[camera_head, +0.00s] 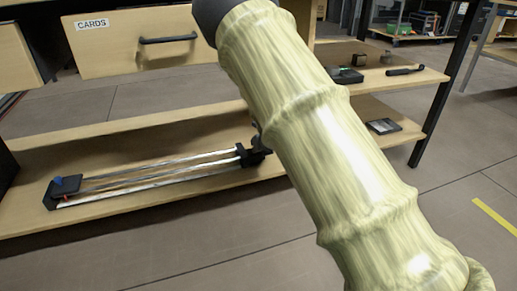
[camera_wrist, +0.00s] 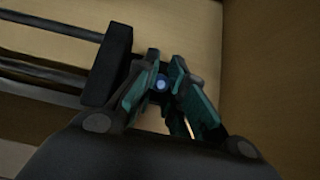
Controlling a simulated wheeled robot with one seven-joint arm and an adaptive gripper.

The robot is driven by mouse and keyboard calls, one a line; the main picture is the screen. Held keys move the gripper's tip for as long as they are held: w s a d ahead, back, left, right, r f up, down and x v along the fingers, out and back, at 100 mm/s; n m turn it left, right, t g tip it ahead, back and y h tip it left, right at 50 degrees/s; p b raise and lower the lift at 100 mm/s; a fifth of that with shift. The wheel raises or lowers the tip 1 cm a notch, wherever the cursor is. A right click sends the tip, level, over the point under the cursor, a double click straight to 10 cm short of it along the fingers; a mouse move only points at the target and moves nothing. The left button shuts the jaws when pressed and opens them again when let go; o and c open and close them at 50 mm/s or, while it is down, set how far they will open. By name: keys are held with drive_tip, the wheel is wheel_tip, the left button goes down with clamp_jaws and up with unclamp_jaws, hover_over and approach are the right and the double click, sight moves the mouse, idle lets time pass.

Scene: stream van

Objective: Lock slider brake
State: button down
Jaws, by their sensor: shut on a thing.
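A camera slider (camera_head: 150,180) with long pale rails lies on the low wooden shelf. Its left end block has a blue knob (camera_head: 57,181). A dark block (camera_head: 243,156) sits at the right end of the rails, partly beside my arm. In the wrist view, the rails run in from the left to a dark block (camera_wrist: 108,65). My gripper (camera_wrist: 166,60) is just right of that block, its teal-sided fingers closed in on a small part with a bluish round spot (camera_wrist: 160,84). The fingers hide most of this part, and I cannot tell the brake's position. My arm hides the gripper in the head view.
A drawer (camera_head: 150,40) labelled CARDS hangs above the slider. Small dark items (camera_head: 346,75) lie on a shelf at the right, with a flat dark tray (camera_head: 383,126) lower down. A black table leg (camera_head: 440,100) stands farther right. The floor in front is clear.

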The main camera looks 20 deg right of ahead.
idle(0.4)
drive_tip(key=c, duration=1.4)
unclamp_jaws()
drive_tip(key=v, duration=1.2)
